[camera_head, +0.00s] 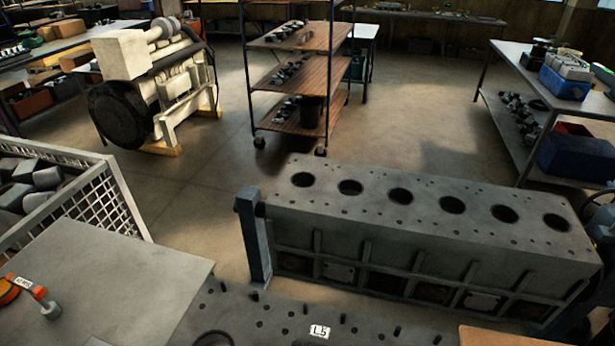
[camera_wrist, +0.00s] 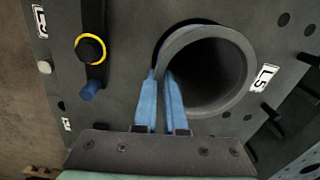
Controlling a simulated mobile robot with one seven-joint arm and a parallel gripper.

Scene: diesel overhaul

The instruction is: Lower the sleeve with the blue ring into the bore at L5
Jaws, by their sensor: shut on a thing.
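In the wrist view my gripper (camera_wrist: 161,80) has its two blue fingers close together at the near-left rim of a grey sleeve (camera_wrist: 238,62), shut on its wall. The sleeve shows as a thick grey ring around a dark opening. A thin dark gap shows along its upper left edge, at the bore in the deck. The L5 label (camera_wrist: 268,77) is just right of the sleeve. How deep the sleeve sits is hard to tell, and its blue ring is not visible. The head view shows the L5 label (camera_head: 319,331) at the bottom edge, without my gripper.
A dark bar with a yellow-ringed knob (camera_wrist: 90,49) stands left of the sleeve. Dark studs (camera_wrist: 273,112) stick up on the right. In the head view, an engine block (camera_head: 430,215) with a row of bores lies beyond, and a wire crate (camera_head: 95,205) stands left.

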